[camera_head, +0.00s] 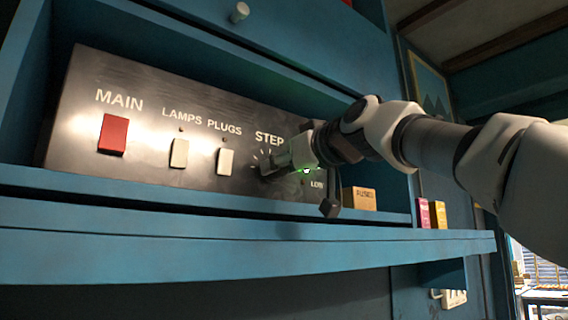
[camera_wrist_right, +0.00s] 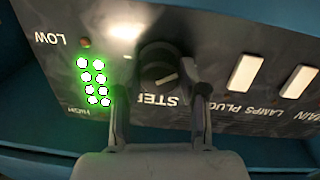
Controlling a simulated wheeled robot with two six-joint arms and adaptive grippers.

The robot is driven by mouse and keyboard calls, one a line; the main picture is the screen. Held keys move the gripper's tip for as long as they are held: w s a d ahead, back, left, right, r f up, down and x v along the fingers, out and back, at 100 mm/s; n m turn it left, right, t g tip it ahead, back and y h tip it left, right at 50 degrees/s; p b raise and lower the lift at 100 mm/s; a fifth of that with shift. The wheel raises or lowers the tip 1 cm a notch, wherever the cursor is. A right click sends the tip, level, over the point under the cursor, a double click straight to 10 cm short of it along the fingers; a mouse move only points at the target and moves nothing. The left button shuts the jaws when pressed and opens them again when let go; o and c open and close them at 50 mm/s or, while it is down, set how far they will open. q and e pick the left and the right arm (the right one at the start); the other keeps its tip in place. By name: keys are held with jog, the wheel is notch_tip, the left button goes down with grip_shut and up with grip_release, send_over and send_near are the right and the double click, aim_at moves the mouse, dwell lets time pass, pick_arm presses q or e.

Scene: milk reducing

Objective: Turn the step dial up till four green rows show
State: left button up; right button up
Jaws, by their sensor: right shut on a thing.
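The step dial (camera_wrist_right: 158,75) is a dark round knob with a pale pointer mark, set in the black panel (camera_head: 85,95) beside the word STEP. Only its left edge shows in the head view, behind my right gripper (camera_head: 272,166). In the wrist view my right gripper (camera_wrist_right: 156,78) has one finger on each side of the dial, shut on it. Next to the dial, several rows of paired green lamps (camera_wrist_right: 93,82) glow between the words LOW and HIGH. A small dim orange lamp (camera_wrist_right: 85,43) sits by LOW. My left gripper is out of view.
The panel also carries a red MAIN switch (camera_head: 113,134) and pale LAMPS (camera_head: 179,153) and PLUGS (camera_head: 225,161) switches. A blue shelf edge (camera_head: 200,245) juts out below. A yellow box (camera_head: 359,198) stands right of the panel, with pink (camera_head: 423,213) and yellow (camera_head: 438,214) boxes beyond.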

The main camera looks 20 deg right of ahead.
jog(key=shift+r+m, duration=0.1)
jog(key=shift+m, duration=0.4)
